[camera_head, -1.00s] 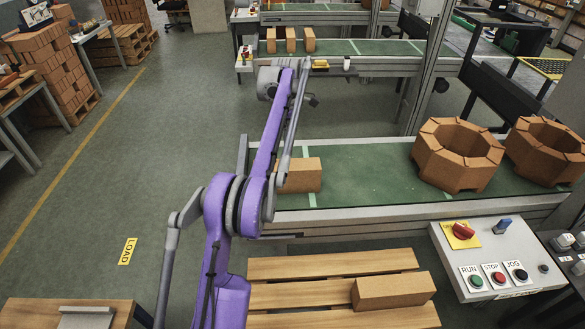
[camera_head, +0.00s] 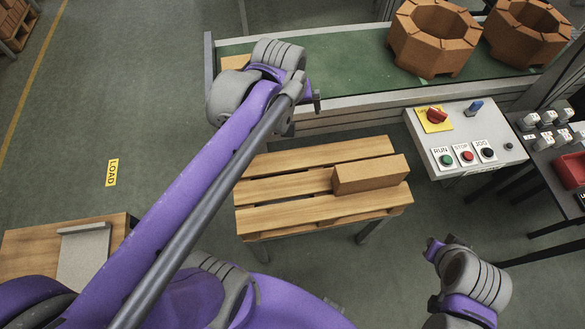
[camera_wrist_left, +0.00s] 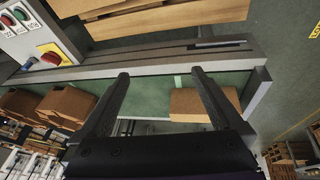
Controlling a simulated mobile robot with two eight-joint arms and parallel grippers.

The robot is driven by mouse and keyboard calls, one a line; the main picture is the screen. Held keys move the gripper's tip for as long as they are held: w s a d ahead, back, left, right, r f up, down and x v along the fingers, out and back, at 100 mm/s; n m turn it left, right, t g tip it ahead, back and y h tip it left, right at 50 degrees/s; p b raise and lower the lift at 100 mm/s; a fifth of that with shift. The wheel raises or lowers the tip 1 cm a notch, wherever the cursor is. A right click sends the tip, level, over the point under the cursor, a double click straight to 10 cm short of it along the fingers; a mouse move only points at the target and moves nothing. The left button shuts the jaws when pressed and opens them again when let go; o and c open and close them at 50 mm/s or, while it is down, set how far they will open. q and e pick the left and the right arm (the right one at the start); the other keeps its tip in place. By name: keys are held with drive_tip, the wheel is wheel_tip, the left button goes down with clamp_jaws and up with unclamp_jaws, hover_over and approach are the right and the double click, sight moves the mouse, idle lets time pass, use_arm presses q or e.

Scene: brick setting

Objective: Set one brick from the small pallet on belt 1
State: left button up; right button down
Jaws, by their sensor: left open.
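One orange-brown brick (camera_head: 370,175) lies on the right part of the small wooden pallet (camera_head: 283,188). Another brick (camera_head: 235,62) lies at the left end of the near green belt (camera_head: 340,62), partly hidden by my left arm in the head view. My left gripper (camera_head: 313,101) is by the belt's near edge, its fingers mostly hidden there. In the left wrist view my left gripper (camera_wrist_left: 160,73) is open and empty, and the belt brick (camera_wrist_left: 203,104) shows beside and partly behind the right-hand finger. My right gripper (camera_head: 434,247) is low at the right, its fingers unclear.
Two octagonal brick rings (camera_head: 433,40) stand on the belt to the right. A control box (camera_head: 466,140) with a red switch and buttons juts out at the belt's front. A wooden-topped table (camera_head: 30,250) is at lower left. Floor is clear between it and the belt.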

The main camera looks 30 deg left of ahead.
use_arm(q)
drive_tip(key=s+d+f+m+t, duration=0.1)
drive_tip(key=s+d+f+m, duration=0.3)
drive_tip(key=s+f+m, duration=0.2)
drive_tip(key=s+f, duration=0.2)
drive_tip(key=s, duration=0.2)
drive_tip(key=shift+s+d+f+m+t+h, duration=0.2)
drive_tip(key=shift+s+d+m+t+h, duration=0.1)
drive_tip(key=shift+d+m, duration=0.1)
